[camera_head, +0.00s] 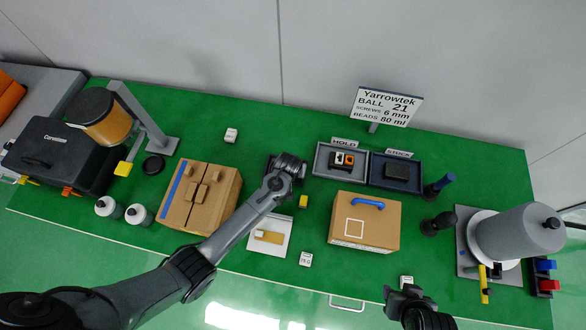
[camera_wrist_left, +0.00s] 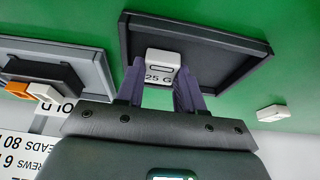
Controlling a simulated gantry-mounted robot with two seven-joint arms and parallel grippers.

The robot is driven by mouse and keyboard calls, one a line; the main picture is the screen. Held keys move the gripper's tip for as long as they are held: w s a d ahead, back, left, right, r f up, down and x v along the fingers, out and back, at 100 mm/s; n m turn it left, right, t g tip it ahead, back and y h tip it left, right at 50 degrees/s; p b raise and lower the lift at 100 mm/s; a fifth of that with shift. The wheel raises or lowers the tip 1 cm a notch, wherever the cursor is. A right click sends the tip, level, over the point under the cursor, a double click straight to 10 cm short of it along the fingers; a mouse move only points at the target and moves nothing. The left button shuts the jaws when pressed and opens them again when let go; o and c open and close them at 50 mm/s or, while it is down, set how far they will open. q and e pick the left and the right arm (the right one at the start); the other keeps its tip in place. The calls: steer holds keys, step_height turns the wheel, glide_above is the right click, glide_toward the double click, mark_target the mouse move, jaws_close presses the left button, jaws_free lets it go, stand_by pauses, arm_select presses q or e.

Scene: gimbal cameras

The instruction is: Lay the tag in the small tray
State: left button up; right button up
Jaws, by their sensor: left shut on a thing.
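The tag (camera_wrist_left: 161,66), a small white block marked "25 G", is between the purple-grey fingers of my left gripper (camera_wrist_left: 160,90), which is shut on it. In the left wrist view it appears over the small dark tray (camera_wrist_left: 245,46); I cannot tell whether it touches the floor. In the head view my left gripper (camera_head: 285,168) covers most of that tray (camera_head: 269,166), and the held tag is hidden. My right gripper (camera_head: 406,296) is at the front edge, near another white tag (camera_head: 406,282); its jaw opening is unclear.
The HOLD tray (camera_head: 320,172) and STOCK tray (camera_head: 400,187) stand to the right. Cardboard boxes (camera_head: 211,205) (camera_head: 380,235) flank a white pad (camera_head: 270,247). Other white tags lie at the back (camera_head: 231,135) and front (camera_head: 305,259).

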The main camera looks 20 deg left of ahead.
arm_select(q)
steer(key=shift+f, duration=0.15)
steer(key=o, duration=0.8)
